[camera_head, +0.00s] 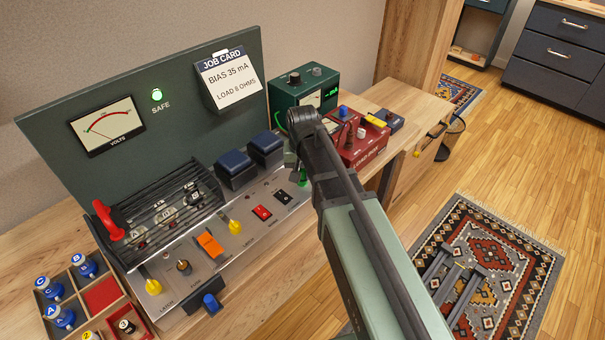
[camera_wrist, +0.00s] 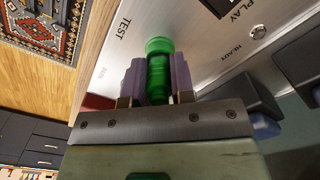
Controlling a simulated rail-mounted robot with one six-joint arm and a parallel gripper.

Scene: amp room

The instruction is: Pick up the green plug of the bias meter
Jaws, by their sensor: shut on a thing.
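The green plug (camera_wrist: 158,72) stands between the two fingers of my gripper (camera_wrist: 157,80), which is shut on it, in the wrist view. Its wide round end sticks out past the fingertips, over the metal panel near the TEST label. Whether it touches the panel I cannot tell. In the head view a small bit of the green plug (camera_head: 303,179) shows beside my arm, which hides most of my gripper. The bias meter (camera_head: 291,91) is a dark green box marked mA at the back of the bench, partly behind my arm.
The red load box (camera_head: 362,150) stands just right of my arm. Left of it are dark blue-topped blocks (camera_head: 235,164) and the metal switch panel (camera_head: 262,232) with levers. A tray (camera_head: 73,286) with lettered blue-topped pieces is at the lower left. Floor with rugs lies right.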

